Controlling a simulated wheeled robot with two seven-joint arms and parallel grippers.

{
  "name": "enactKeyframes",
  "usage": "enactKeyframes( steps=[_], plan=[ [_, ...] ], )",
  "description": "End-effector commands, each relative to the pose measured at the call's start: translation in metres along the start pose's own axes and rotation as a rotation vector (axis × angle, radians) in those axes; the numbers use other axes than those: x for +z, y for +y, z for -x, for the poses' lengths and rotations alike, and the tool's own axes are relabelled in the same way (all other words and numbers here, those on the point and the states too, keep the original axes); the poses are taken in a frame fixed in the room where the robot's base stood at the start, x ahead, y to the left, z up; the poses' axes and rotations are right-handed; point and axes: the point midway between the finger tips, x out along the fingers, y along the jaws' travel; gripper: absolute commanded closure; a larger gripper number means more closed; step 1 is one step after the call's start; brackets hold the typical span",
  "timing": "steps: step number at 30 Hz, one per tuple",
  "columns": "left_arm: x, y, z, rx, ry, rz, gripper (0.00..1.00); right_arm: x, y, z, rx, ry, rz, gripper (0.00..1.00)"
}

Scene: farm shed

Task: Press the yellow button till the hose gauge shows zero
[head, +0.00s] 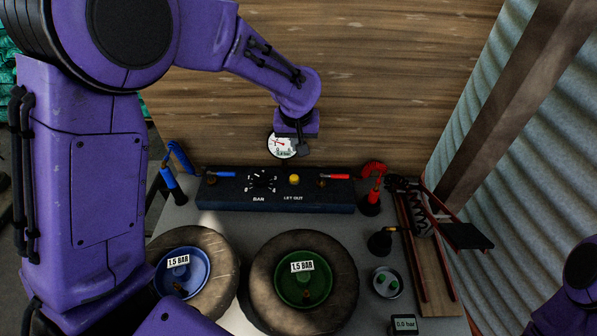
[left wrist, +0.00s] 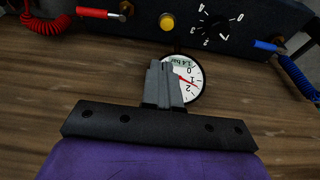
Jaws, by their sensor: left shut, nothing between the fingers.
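The yellow button (head: 294,179) sits on the dark control box, above the words LET OUT. It also shows in the left wrist view (left wrist: 167,22), uncovered. My left gripper (head: 303,152) is shut and empty, in front of the gauge and above the button, apart from the button. My right gripper is out of view.
The control box (head: 225,197) has a dial (head: 262,180) marked BAR. A blue hose (head: 180,157) and a red hose (head: 373,170) flank it. Two tyres with 1.5 BAR labels (head: 302,267) lie in front. A foot pump (head: 430,240) stands right; a small display (head: 404,324) reads 0.0 bar.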

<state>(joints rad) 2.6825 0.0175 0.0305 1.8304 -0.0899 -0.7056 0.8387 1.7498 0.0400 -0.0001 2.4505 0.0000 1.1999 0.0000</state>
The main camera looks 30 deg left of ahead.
Motion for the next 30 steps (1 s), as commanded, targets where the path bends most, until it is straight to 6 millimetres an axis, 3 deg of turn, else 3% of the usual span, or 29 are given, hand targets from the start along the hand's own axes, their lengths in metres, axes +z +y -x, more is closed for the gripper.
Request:
enactKeyframes(
  steps=[8,22,30],
  plan=[
    [0.001,-0.012,-0.005,-0.006,-0.003,0.019,1.00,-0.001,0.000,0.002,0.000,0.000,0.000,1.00],
    [0.001,-0.010,-0.099,-0.006,-0.005,0.014,1.00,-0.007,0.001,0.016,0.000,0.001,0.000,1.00],
    [0.011,-0.009,-0.134,-0.005,-0.003,0.012,1.00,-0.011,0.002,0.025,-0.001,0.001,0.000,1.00]
  ],
)
